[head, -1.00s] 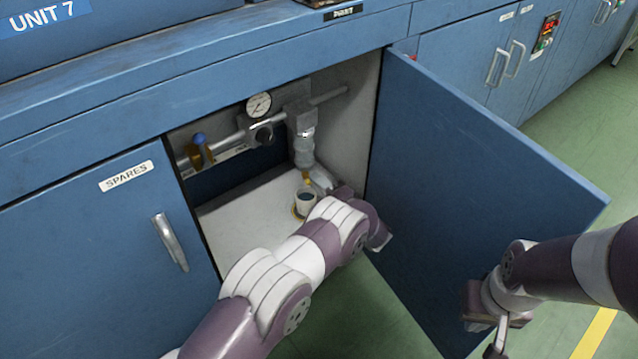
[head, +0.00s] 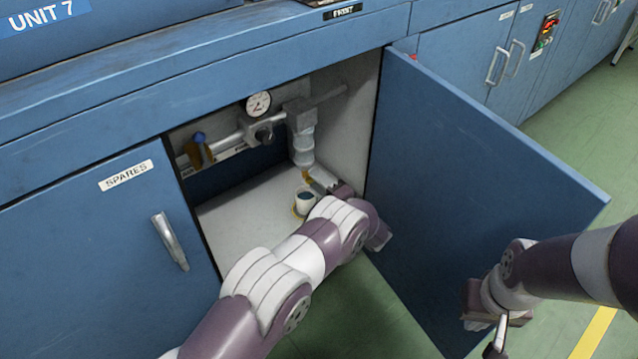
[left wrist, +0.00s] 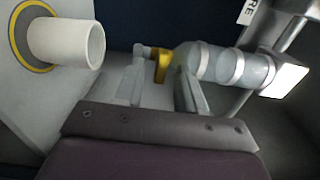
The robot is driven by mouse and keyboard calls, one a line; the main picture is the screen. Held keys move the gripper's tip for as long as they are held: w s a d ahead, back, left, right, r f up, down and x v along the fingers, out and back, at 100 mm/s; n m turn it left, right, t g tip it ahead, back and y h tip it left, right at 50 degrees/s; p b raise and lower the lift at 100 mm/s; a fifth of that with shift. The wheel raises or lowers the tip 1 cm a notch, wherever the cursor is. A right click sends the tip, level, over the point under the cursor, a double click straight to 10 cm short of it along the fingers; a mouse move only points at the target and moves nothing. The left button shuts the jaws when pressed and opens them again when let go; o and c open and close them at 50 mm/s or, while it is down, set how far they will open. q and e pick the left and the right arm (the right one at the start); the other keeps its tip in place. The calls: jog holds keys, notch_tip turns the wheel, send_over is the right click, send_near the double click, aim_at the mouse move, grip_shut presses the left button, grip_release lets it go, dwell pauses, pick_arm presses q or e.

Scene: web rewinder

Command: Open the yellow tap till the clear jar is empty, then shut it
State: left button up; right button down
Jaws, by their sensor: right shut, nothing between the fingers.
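The clear jar (head: 303,147) hangs under the pipe in the open cabinet; it also shows in the left wrist view (left wrist: 228,66). I cannot tell a liquid level in it. The yellow tap (left wrist: 162,65) is at the jar's lower end and is mostly hidden in the head view. My left gripper (head: 318,178) is at the tap. In the left wrist view its two fingers (left wrist: 160,80) stand apart, one on each side of the tap; contact is not clear. My right gripper (head: 497,345) is shut and empty, in front of the cabinet door.
A white cup (head: 305,201) stands on a yellow ring on the cabinet floor, below the tap. A pressure gauge (head: 258,104) and a blue-knobbed valve (head: 199,138) sit on the pipe to the left. The open blue door (head: 470,190) stands right of my left arm.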

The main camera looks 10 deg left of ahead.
pick_arm(q)
jog(key=p+v, duration=0.4)
jog(key=v, duration=0.8)
jog(key=shift+s+d+p, duration=0.2)
jog(key=shift+s+p, duration=0.05)
jog(key=shift+p, duration=0.05)
